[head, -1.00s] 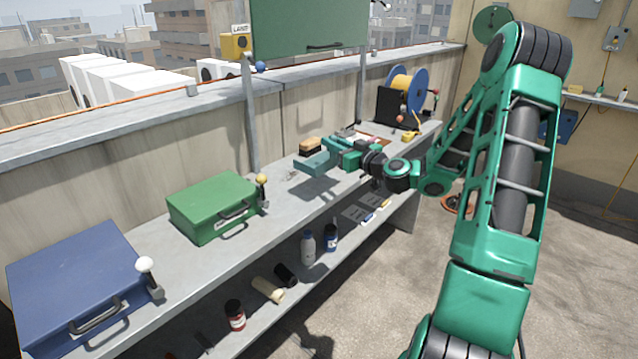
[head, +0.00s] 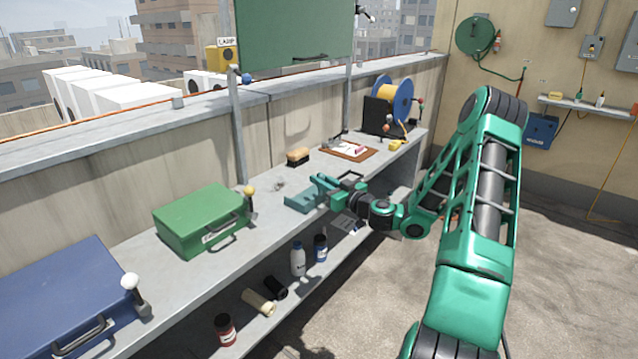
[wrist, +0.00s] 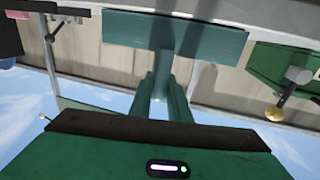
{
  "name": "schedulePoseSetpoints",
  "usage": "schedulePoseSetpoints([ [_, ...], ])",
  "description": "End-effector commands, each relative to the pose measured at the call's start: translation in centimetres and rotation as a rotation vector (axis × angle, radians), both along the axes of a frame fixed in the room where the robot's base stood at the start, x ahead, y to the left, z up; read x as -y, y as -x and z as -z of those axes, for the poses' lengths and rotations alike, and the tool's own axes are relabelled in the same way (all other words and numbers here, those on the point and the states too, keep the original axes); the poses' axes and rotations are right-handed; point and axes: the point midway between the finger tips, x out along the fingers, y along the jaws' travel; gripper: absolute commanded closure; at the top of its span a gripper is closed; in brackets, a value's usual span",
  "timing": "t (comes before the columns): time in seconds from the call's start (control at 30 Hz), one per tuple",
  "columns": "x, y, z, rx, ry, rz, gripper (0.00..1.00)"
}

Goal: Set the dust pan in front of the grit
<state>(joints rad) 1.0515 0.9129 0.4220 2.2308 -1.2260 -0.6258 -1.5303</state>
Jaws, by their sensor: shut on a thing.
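The teal dust pan (head: 303,203) is at the bench top, near its front edge, and also shows in the wrist view (wrist: 175,36). My gripper (head: 324,186) is shut on the pan's handle; its fingers also show in the wrist view (wrist: 163,95). A small greyish patch that looks like the grit (head: 279,186) lies on the bench, just behind and left of the pan, with a small gap between them. I cannot tell whether the pan's underside touches the bench.
A green case (head: 202,218) stands left of the pan, with a yellow-knobbed post (head: 249,191) beside it. A brush (head: 298,155) and a clipboard (head: 348,151) lie behind. Bottles (head: 298,260) stand on the lower shelf. A blue case (head: 60,290) is at the far left.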

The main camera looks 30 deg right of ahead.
Motion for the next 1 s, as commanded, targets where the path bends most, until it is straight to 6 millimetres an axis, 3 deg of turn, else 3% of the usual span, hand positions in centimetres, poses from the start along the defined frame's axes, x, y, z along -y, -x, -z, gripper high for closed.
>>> schedulePoseSetpoints([
  [0.33, 0.0, 0.0, 0.2, 0.000, 0.001, 0.000, 1.00],
  [0.37, 0.0, 0.0, 0.2, 0.000, 0.001, 0.000, 0.77],
  [0.4, 0.0, 0.0, 0.2, 0.000, 0.001, 0.000, 0.67],
  [0.43, 0.0, 0.0, 0.2, 0.000, 0.001, 0.000, 0.65],
  [0.77, 0.0, 0.1, 0.1, 0.000, 0.001, 0.000, 0.65],
  [1.0, 0.6, 3.2, 0.1, -0.002, -0.002, 0.003, 0.65],
])
